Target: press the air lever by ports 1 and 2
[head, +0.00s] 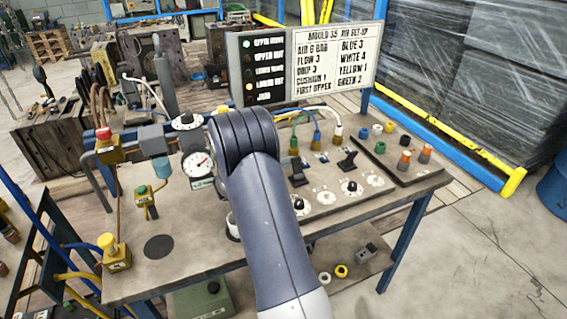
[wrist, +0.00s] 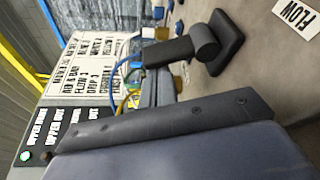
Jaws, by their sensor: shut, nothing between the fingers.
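Two black levers stand on the bench, a left one (head: 298,174) just right of my arm and a right one (head: 349,160). Their port numbers are too small to read. One black lever (wrist: 207,45) shows close up in the wrist view, its handle pointing left, beside a FLOW label; I cannot tell which of the two it is. My gripper (wrist: 160,88) is partly seen in the wrist view, with its fingers together and empty, near that handle. I cannot tell whether they touch. In the head view my arm hides the gripper.
The bench (head: 160,275) carries a pressure gauge (head: 199,168), round dials (head: 352,188) and several hoses (head: 316,125). A set-up sign (head: 335,62) stands behind them. A dark tray (head: 400,175) with coloured fittings is at the right. The bench's front left is mostly clear.

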